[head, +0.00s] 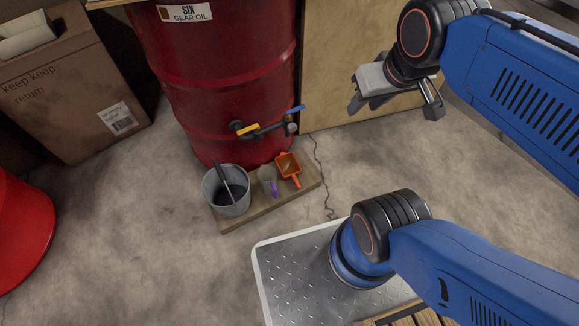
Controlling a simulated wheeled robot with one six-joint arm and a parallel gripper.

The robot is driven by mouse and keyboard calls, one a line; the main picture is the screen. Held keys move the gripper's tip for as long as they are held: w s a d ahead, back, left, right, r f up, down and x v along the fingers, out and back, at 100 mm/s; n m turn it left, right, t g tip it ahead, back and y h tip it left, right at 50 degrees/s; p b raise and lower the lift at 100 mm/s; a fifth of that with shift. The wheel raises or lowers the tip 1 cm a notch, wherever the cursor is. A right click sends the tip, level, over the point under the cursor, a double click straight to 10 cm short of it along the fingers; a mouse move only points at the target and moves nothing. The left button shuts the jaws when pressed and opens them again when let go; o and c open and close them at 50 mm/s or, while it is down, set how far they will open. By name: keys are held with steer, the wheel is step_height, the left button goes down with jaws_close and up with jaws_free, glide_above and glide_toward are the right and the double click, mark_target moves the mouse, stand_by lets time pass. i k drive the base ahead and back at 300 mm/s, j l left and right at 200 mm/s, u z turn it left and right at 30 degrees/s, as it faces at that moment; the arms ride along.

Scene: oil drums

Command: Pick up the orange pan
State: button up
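The orange pan (289,166) is small, with a short handle pointing toward the lower right. It rests on a low wooden board (262,209) in front of the red drum. My gripper (396,106) is at the upper right, up and to the right of the pan and well apart from it. Its two fingers are spread, with nothing seen between them.
On the board, a grey bucket (232,207) with a dark-handled tool and a small greyish item with a purple part (274,189) stand left of the pan. The red drum (220,80) has a tap (266,129) jutting out above the board. Bare floor lies to the right.

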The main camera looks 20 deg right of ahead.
mark_target(287, 164)
steer(key=i+l+u, duration=0.2)
steer(key=l, duration=0.4)
steer(key=k+l+u, duration=0.2)
steer(key=l, duration=0.25)
steer(key=k+l+u, duration=0.15)
steer(key=l, duration=0.25)
steer(key=k+l+u, duration=0.15)
steer(key=k, duration=0.2)
